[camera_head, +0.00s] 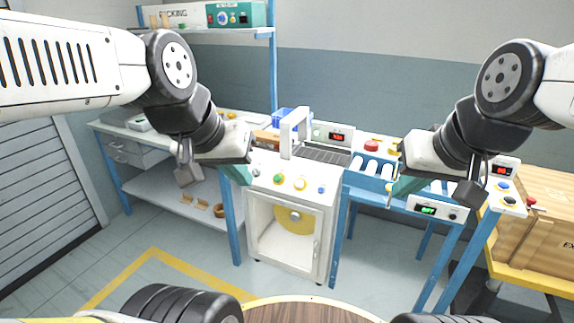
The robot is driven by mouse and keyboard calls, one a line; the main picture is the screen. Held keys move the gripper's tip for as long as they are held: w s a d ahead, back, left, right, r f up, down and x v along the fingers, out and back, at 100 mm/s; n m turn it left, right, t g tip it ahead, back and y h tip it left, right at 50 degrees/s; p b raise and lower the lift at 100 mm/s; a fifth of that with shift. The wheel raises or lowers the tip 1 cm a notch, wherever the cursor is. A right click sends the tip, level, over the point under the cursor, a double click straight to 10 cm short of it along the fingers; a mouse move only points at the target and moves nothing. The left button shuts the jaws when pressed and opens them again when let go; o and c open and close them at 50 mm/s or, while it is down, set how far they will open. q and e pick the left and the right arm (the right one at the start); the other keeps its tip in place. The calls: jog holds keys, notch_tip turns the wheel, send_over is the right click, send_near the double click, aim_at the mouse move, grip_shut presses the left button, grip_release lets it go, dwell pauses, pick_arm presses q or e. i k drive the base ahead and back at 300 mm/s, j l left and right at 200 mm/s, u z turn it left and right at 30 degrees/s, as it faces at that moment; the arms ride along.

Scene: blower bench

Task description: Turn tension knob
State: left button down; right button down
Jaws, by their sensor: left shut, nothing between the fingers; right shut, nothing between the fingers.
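No label marks the tension knob clearly at this size. A small dark knob (453,216) sits on the white display panel (437,208) with a green readout, on the front of the blue conveyor bench at the right. The white machine (292,215) in the middle carries a green button (278,178), a yellow ringed control (300,184) and a blue button (321,190). My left gripper (240,175) is shut and empty, by the machine's left edge. My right gripper (394,190) is shut and empty, in front of the conveyor, left of the display panel.
A wooden crate (545,215) stands at the right on a yellow frame. A teal control box (236,14) sits on the upper shelf. The floor (190,270) in front is clear.

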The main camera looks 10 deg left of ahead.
aim_at(256, 172)
jog(key=i+j+u, duration=0.25)
jog(key=i+u, duration=0.15)
jog(key=i+j+u, duration=0.35)
jog(key=j, duration=0.15)
jog(key=i+j+u, duration=0.3)
jog(key=i+j, duration=0.1)
